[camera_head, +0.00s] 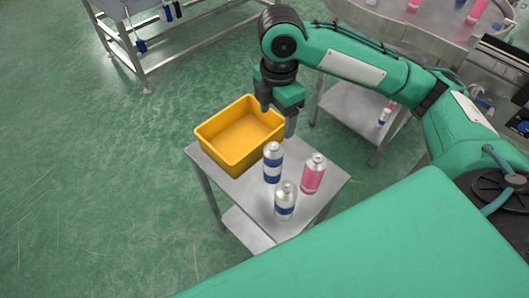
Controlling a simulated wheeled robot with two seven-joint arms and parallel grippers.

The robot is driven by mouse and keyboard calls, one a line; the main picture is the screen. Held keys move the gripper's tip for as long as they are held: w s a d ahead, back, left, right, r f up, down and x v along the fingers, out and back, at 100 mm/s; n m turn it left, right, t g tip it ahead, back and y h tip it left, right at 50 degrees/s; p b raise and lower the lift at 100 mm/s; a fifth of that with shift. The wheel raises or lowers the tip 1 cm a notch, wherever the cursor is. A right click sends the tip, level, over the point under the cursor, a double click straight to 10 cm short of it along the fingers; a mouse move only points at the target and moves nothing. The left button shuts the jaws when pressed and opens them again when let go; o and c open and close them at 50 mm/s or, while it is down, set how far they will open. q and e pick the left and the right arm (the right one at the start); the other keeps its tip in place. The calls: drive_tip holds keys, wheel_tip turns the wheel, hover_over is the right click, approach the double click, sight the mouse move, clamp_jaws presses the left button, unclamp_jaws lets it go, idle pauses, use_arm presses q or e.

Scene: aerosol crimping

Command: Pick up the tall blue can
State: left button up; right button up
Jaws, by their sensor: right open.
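A silver can with broad blue bands (272,170) stands upright on a small metal table (328,186), near the yellow bin. It appears to be the tall blue can. A second silver can with a blue band (285,207) stands in front of it. A pink can (313,176) stands to its right. My right gripper (278,122) points down with its fingers apart and empty. In the picture it is just above the tall blue can, over the bin's right edge, and not visibly touching either. My left gripper is not in view.
An empty yellow bin (223,157) takes up the left side of the table. A round metal table (385,20) with pink cans is at the back right. A metal frame rack (190,45) stands at the back left. The green floor at left is clear.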

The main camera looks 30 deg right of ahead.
sight(273, 146)
drive_tip(key=f, duration=0.8)
drive_tip(key=shift+s+f, duration=0.1)
drive_tip(key=shift+s, duration=0.25)
drive_tip(key=f, duration=0.5)
drive_tip(key=shift+w+a, duration=0.15)
drive_tip(key=shift+a, duration=0.25)
drive_tip(key=shift+c, duration=0.2)
drive_tip(key=c, duration=1.3)
drive_tip(key=shift+r, duration=0.1)
